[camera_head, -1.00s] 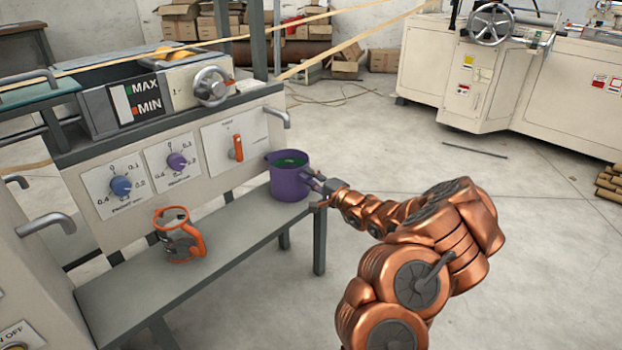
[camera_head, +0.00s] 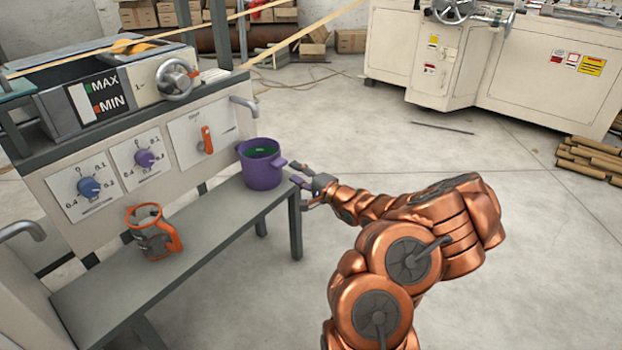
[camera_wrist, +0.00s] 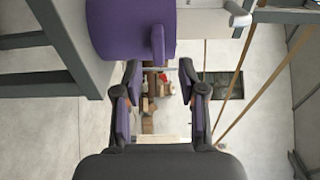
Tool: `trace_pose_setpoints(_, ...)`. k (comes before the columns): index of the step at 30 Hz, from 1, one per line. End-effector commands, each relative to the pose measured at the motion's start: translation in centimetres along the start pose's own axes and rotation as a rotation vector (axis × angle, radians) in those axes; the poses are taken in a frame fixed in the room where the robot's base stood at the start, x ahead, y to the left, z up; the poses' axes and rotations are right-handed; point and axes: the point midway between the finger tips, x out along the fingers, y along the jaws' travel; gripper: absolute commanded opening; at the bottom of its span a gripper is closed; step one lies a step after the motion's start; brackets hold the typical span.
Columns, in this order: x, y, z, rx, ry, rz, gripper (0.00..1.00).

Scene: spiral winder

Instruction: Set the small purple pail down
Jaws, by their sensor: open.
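The small purple pail (camera_head: 261,168) stands upright at the right end of the grey bench (camera_head: 190,228), with something green inside. Its handle points right, toward my gripper. My gripper (camera_head: 302,186) is open and empty, just right of the pail and apart from it. In the wrist view, the pail (camera_wrist: 125,30) is at the top with its handle (camera_wrist: 157,45), and my gripper's spread fingers (camera_wrist: 160,80) are below the handle with nothing between them.
An orange-and-grey jug (camera_head: 152,235) stands further left on the bench. Behind are the machine panel with knobs (camera_head: 90,188), an orange lever (camera_head: 207,140) and a grey tap (camera_head: 243,104) above the pail.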

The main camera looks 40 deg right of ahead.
Motion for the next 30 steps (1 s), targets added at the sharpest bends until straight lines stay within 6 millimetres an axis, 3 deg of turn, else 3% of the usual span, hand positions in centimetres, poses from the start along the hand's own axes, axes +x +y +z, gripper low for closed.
trace_pose_setpoints(12,-4.6,-0.1,-0.1,0.003,0.002,-0.001,0.41)
trace_pose_setpoints(23,-5.5,-0.1,0.1,0.000,-0.004,-0.002,0.41)
trace_pose_setpoints(26,-4.6,-1.2,1.7,-0.010,-0.051,-0.010,0.41)
trace_pose_setpoints(29,-2.9,-3.6,5.8,-0.035,-0.170,-0.025,0.41)
trace_pose_setpoints(30,-2.1,-5.0,8.2,-0.049,-0.237,-0.033,0.41)
